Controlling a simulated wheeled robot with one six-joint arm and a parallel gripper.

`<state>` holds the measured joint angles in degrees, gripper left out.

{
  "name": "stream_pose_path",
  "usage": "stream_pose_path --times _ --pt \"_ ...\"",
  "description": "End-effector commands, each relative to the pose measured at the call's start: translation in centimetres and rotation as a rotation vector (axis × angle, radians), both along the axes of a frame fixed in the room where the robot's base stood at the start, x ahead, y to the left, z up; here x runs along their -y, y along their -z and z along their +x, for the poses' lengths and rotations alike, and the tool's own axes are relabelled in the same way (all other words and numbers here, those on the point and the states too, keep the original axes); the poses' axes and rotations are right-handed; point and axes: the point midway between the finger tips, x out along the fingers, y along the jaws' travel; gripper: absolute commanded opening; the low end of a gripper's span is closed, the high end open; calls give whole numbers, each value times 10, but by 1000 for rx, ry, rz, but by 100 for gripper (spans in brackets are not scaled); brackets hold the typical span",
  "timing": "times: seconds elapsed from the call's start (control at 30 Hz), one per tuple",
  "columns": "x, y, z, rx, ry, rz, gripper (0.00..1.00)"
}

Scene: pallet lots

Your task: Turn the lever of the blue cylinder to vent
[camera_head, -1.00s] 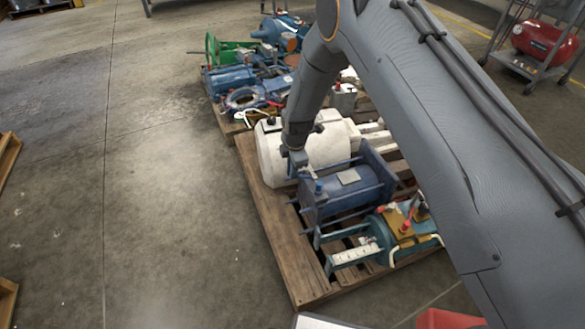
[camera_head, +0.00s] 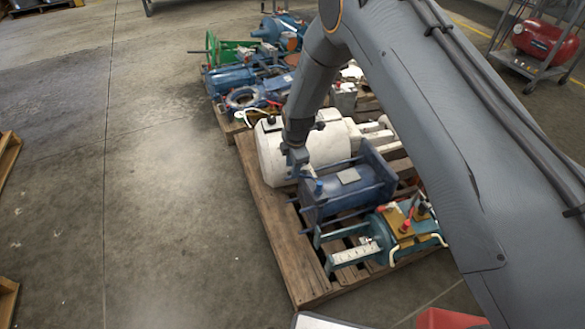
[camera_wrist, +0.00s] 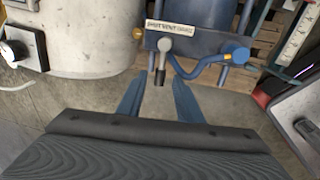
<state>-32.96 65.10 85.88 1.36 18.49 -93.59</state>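The blue cylinder (camera_head: 335,197) lies on a wooden pallet between a white tank and a teal cylinder. In the wrist view its end (camera_wrist: 195,18) is at the top, with a label plate (camera_wrist: 170,27) reading "SHUT VENT" and more too small to read. Below the plate is the lever (camera_wrist: 160,72), with a pale round hub and a dark tip, pointing down in the picture. My gripper (camera_wrist: 157,84) is open, its two blue fingers on either side of the lever tip, with gaps visible. In the head view my gripper (camera_head: 296,160) is at the cylinder's near-left end; the lever is hidden there.
The white tank (camera_head: 270,160) stands close beside the gripper. The teal cylinder (camera_head: 372,250) with gauge strip is on the other side. A blue hose (camera_wrist: 200,70) runs right of the lever. The pallet (camera_head: 285,250) has bare boards at left; floor beyond is clear.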

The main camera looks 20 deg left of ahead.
Motion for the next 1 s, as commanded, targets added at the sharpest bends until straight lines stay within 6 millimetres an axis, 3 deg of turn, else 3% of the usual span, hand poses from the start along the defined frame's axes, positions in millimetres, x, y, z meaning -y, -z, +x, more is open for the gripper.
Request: stream_pose_path --times 0.2,0.4,1.0 --pt "4 -37 -5 2 0 2 33" --pt "7 -60 -9 1 1 1 33" --pt "8 -67 -9 0 3 0 33"
